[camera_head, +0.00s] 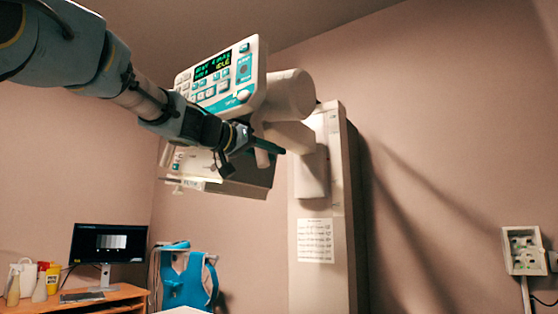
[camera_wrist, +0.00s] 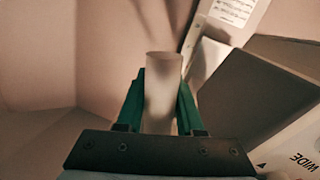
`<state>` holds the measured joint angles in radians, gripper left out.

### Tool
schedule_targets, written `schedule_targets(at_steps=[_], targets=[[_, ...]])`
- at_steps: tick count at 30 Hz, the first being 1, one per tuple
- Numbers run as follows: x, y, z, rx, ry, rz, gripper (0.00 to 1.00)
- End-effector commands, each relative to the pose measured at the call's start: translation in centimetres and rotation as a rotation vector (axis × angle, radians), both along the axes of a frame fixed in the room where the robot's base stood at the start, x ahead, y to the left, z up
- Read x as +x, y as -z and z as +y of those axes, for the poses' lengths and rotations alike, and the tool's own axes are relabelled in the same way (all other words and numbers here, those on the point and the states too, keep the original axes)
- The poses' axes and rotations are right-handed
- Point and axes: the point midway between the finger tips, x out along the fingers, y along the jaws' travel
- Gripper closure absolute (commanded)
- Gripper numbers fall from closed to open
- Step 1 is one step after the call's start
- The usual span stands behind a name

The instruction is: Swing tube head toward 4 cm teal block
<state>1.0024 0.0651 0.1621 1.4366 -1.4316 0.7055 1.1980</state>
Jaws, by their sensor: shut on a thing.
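The tube head (camera_head: 222,78) hangs from a wall column, with a lit control panel facing me in the head view. Its dark-sided box (camera_wrist: 265,95) with the word WIDE fills the right of the wrist view. My gripper (camera_head: 268,146) is at the lower right of the panel. In the wrist view, its two green fingers (camera_wrist: 161,90) are shut on a pale, round handle (camera_wrist: 163,75), one finger on each side. The handle partly shows under the gripper in the head view (camera_head: 262,158). I cannot make out a 4 cm teal block in either view.
The pale wall column (camera_head: 304,270) stands behind the tube head, with a printed sheet (camera_head: 315,241) on it. A desk (camera_head: 125,292) with a monitor (camera_head: 105,243) and bottles is at lower left. A blue apron (camera_head: 188,285) hangs beside it. A wall box (camera_head: 522,250) is at right.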

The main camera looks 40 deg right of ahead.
Motion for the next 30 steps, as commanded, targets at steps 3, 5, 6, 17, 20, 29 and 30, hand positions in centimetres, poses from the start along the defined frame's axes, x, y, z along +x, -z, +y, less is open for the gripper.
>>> schedule_targets(at_steps=[3,5,6,17,20,29,30], targets=[[1.7,1.7,0.5,0.015,-0.01,-0.059,1.0],[2.4,2.0,0.6,0.023,-0.012,-0.087,1.0],[2.7,2.2,0.7,0.027,-0.011,-0.102,1.0],[3.9,2.3,1.1,0.047,-0.01,-0.155,1.0],[3.9,2.4,1.1,0.047,-0.012,-0.155,1.0],[3.8,2.4,1.0,0.046,-0.009,-0.153,0.38],[3.8,2.4,1.0,0.045,-0.008,-0.153,0.34]])
